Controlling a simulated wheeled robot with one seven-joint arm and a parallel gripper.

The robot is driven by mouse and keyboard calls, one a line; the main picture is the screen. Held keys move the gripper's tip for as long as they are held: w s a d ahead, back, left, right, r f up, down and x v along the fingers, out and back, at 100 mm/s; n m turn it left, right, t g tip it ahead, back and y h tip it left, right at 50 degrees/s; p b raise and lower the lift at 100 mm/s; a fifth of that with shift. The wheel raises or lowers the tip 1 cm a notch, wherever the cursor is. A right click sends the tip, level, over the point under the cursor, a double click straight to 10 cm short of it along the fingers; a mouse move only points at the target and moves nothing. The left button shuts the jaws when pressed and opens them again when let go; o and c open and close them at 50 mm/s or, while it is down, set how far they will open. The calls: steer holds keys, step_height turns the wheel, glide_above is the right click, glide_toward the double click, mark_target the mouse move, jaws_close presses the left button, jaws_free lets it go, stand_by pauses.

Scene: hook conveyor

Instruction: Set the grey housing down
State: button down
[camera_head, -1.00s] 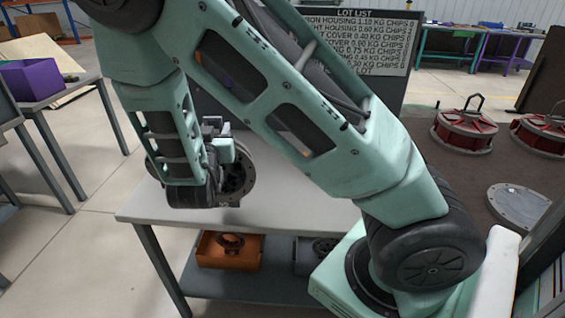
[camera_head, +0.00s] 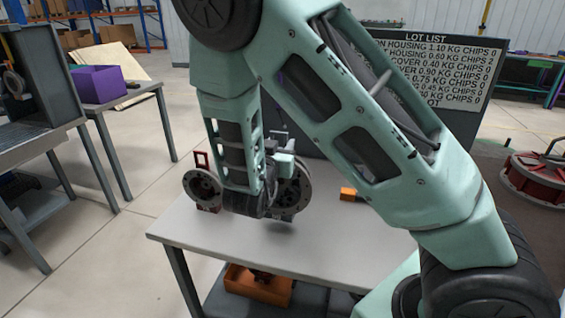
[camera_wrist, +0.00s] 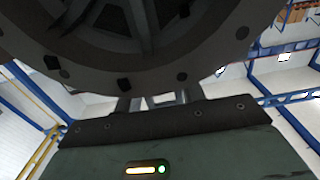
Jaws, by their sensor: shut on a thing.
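The grey housing (camera_head: 292,192) is round and flanged, with a dark open middle, and stands on edge in my gripper (camera_head: 284,163). It is over the pale top of the table (camera_head: 200,238), close to its surface; I cannot tell whether it touches. In the wrist view its flange (camera_wrist: 150,72) fills the upper part, and my gripper (camera_wrist: 158,102) is shut on it, with the fingertips largely hidden behind it. A grey ring (camera_head: 202,189) shows left of my forearm; I cannot tell whether it belongs to the housing.
A red frame (camera_head: 202,162) stands behind the ring. A small orange block (camera_head: 348,194) lies on the table to the right. An orange bin (camera_head: 258,284) is on the lower shelf. The lot list board (camera_head: 430,70) stands behind. The front of the tabletop is clear.

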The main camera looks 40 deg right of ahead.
steer(key=shift+f, duration=2.05)
steer(key=shift+f, duration=0.2)
steer(key=c, duration=0.9)
jaws_free()
steer(key=shift+o, duration=0.2)
